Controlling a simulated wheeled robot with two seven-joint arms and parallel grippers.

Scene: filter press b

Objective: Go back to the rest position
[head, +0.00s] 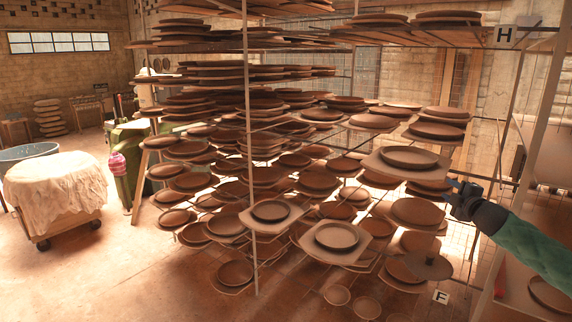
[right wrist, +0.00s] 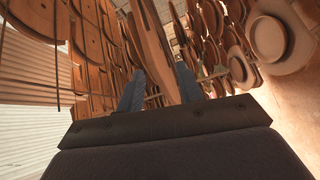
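My right gripper (head: 452,197) is at the right side of the drying rack, close to the rim of a plate-bearing board (head: 440,172). Its fingers stand apart in the head view. In the right wrist view, its two blue-grey fingers (right wrist: 160,88) are spread, with a brown edge-on piece (right wrist: 155,45) running between them. I cannot make out contact between the fingers and that piece. My right arm comes in from the right in a green sleeve. My left gripper is in neither view.
The tall rack (head: 252,150) holds many stacked brown plates on boards. A thin pale upright (head: 543,100) stands near my right arm. A cloth-covered cart (head: 58,190) and a green machine (head: 130,160) stand at left. The left foreground floor is clear.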

